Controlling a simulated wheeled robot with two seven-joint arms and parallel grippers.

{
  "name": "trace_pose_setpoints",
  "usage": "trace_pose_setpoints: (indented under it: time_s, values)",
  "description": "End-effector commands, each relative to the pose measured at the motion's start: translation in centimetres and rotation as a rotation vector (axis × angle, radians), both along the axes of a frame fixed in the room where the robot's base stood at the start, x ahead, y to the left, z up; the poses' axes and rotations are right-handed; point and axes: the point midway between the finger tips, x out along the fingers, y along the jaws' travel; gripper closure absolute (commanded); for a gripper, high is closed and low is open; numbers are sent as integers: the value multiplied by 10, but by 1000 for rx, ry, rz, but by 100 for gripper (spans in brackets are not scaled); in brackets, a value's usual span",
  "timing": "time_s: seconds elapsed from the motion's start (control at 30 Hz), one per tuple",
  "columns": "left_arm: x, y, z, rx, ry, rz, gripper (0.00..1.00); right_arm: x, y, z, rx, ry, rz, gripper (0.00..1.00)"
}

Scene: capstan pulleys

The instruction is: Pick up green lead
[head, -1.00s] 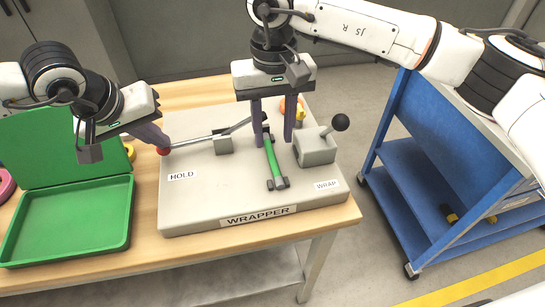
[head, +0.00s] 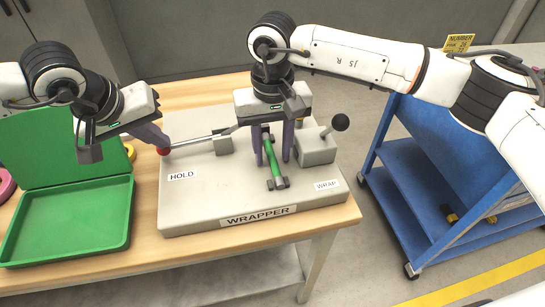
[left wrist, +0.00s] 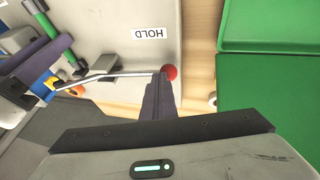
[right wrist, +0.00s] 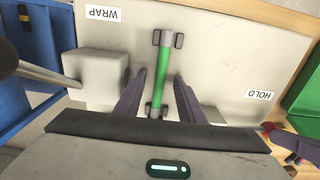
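The green lead (head: 273,167) is a thin green bar with dark end pieces, lying on the grey wrapper base (head: 200,205). It also shows in the right wrist view (right wrist: 162,70). My right gripper (head: 272,160) is open and points down, with one finger on each side of the lead and gaps between. My left gripper (head: 162,145) is shut at the red knob (head: 163,151) on the end of the HOLD lever (head: 192,140). In the left wrist view its fingers are together by the red knob (left wrist: 171,72).
The WRAP block (head: 316,148) with a black-knobbed lever (head: 340,122) stands just right of my right gripper. An open green case (head: 70,220) is on the table at left. A blue cart (head: 420,165) stands at right.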

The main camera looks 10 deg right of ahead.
Motion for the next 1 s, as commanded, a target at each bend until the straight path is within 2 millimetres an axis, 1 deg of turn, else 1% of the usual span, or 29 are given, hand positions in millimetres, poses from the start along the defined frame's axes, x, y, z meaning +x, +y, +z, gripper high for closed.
trace_pose_setpoints:
  time_s: [0.03,0.17,0.2,1.0]
  values:
    - [-2,1,-5,4,8,1,100,0,0,0,0,0,0,71]
    - [-2,1,-4,4,7,1,100,0,0,0,0,0,0,93]
    - [-2,1,-4,4,7,1,100,0,0,0,0,0,0,100]
    - [-1,1,-4,4,6,1,100,0,0,0,-1,1,0,100]
